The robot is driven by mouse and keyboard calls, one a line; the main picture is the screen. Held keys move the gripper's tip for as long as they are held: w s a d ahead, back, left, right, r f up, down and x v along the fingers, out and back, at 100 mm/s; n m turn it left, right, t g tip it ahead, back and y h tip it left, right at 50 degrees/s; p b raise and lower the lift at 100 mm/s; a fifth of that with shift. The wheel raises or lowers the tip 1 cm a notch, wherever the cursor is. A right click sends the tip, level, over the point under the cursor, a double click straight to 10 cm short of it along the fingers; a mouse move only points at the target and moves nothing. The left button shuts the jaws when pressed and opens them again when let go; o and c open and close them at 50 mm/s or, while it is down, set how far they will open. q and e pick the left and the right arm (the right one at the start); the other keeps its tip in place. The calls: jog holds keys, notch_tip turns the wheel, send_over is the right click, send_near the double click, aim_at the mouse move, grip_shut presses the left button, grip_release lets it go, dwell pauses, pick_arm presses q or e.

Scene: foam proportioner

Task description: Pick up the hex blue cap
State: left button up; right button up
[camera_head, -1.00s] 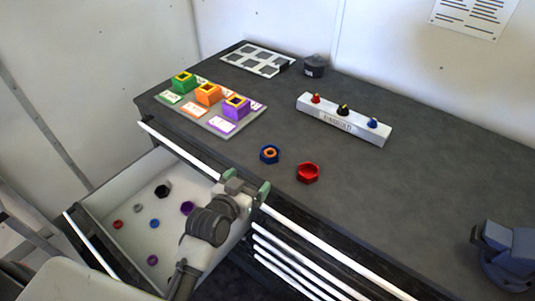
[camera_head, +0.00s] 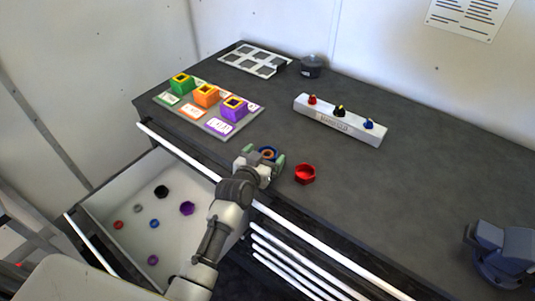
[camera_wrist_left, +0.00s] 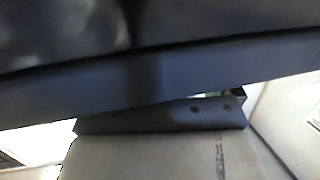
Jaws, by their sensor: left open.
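The hex blue cap (camera_head: 268,152) lies on the dark bench top near its front edge, with an orange ring inside. In the head view my left gripper (camera_head: 263,158) is open, with its green-padded fingers at the near side of the cap and one to each side of it. The gripper partly covers the cap, and I cannot tell whether the fingers touch it. The left wrist view shows only dark and grey surfaces close up, with no cap that I can make out. My right gripper is not in view.
A red hex cap (camera_head: 305,174) lies just right of the gripper. A white manifold block (camera_head: 316,113) and a board (camera_head: 163,98) with coloured blocks stand behind. An open drawer (camera_head: 101,205) with several small caps is below left. A blue-grey device (camera_head: 503,250) stands at right.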

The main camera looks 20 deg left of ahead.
pick_arm(q)
jog(key=shift+w+f, duration=0.1)
jog(key=shift+w, duration=0.1)
jog(key=c, duration=1.1)
